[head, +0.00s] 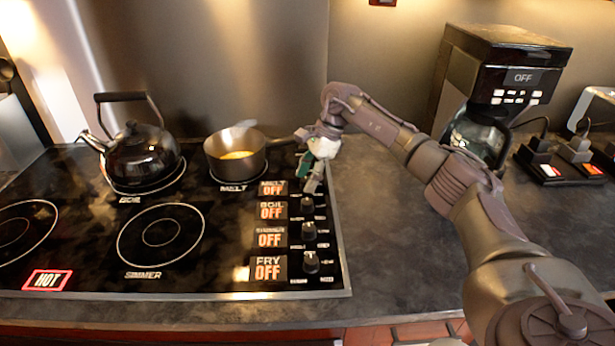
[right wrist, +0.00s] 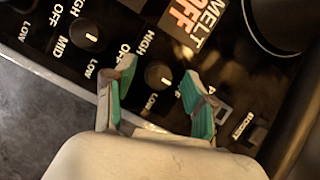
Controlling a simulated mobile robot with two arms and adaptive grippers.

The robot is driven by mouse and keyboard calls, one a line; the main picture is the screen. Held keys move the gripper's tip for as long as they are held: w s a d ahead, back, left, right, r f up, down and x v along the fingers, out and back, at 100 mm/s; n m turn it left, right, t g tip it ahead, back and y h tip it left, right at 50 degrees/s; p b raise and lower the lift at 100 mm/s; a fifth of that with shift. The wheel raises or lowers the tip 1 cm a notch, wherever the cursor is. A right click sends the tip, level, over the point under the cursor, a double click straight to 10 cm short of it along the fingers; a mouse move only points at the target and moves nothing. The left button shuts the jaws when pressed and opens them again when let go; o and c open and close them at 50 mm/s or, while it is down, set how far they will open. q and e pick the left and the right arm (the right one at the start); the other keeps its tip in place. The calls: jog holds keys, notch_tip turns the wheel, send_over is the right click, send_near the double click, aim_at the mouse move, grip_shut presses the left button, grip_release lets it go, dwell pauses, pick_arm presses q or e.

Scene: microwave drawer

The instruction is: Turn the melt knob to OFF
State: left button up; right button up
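The melt knob (right wrist: 158,76) is a small round black knob on the stove's control strip. In the right wrist view it sits between the two green-padded fingers of my right gripper (right wrist: 160,88), with visible gaps on both sides. In the head view my right gripper (head: 312,178) is over the top knob position and hides that knob. The melt display (head: 272,188) reads MELT OFF; it also shows in the right wrist view (right wrist: 193,22). My left gripper is not in view.
Three more displays and knobs (head: 308,205) run down the strip, all reading OFF. A saucepan (head: 235,155) on the melt burner has its handle reaching close to my right gripper. A black kettle (head: 138,155) stands left; a coffee maker (head: 500,75) stands right.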

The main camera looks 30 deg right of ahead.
jog(key=v, duration=1.2)
jog(key=shift+f, duration=0.1)
dwell(0.4)
